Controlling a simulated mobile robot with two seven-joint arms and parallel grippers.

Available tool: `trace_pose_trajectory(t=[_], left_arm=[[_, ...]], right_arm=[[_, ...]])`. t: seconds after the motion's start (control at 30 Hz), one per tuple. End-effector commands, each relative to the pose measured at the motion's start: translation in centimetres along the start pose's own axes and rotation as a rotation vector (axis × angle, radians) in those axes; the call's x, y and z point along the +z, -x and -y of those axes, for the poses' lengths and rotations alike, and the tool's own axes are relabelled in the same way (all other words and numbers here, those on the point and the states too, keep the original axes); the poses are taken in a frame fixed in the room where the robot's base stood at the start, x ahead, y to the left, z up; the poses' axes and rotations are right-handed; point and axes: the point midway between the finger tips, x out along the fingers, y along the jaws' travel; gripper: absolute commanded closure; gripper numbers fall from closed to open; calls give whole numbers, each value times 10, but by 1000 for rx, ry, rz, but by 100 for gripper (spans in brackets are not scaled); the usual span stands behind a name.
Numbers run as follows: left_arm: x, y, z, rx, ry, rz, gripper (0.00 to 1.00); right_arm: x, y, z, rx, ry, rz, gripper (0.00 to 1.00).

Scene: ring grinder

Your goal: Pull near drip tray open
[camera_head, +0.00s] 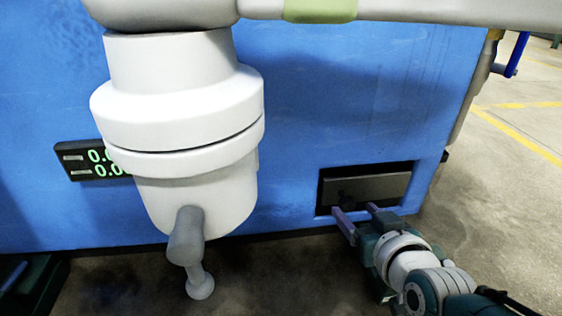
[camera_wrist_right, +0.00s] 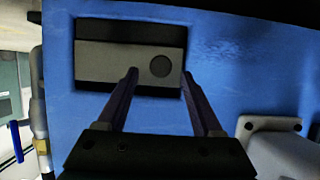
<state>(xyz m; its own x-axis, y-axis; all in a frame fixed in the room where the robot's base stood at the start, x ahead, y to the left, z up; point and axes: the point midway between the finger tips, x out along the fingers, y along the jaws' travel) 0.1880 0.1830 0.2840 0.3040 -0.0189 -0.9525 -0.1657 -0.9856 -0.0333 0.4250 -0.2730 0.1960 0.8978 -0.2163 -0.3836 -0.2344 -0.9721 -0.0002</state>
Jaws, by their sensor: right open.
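The drip tray (camera_head: 368,186) is a dark grey front panel in a black-edged recess low on the blue machine. It appears flush with the recess, not pulled out. In the right wrist view the tray front (camera_wrist_right: 120,58) carries a dark round knob (camera_wrist_right: 160,66). My right gripper (camera_head: 355,208) is open in front of the tray. In the wrist view its two fingers (camera_wrist_right: 160,73) appear on either side of the knob, with a gap between them. I cannot tell whether the fingertips reach past the knob or touch the panel. My left gripper is not in view.
The blue machine wall (camera_head: 330,120) fills the background. A large white cylinder (camera_head: 185,120) with a grey handle (camera_head: 187,240) hangs left of the tray. A green digital readout (camera_head: 95,158) is further left. Open concrete floor (camera_head: 500,200) lies to the right.

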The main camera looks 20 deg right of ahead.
Motion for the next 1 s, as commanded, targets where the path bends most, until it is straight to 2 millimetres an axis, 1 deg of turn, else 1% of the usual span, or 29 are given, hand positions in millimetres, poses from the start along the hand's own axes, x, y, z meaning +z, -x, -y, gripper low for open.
trace_pose_trajectory(t=[0.03,0.2,0.33,0.57,0.67,1.0], left_arm=[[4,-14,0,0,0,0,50],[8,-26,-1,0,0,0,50],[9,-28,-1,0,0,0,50],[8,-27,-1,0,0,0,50],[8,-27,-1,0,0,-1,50],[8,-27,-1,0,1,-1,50]], right_arm=[[5,-12,0,0,0,-4,32],[3,-28,0,0,2,-2,32],[1,-32,0,0,2,0,32],[-1,-32,0,0,1,1,32],[-1,-32,0,0,1,0,41],[0,-32,0,0,1,0,80]])
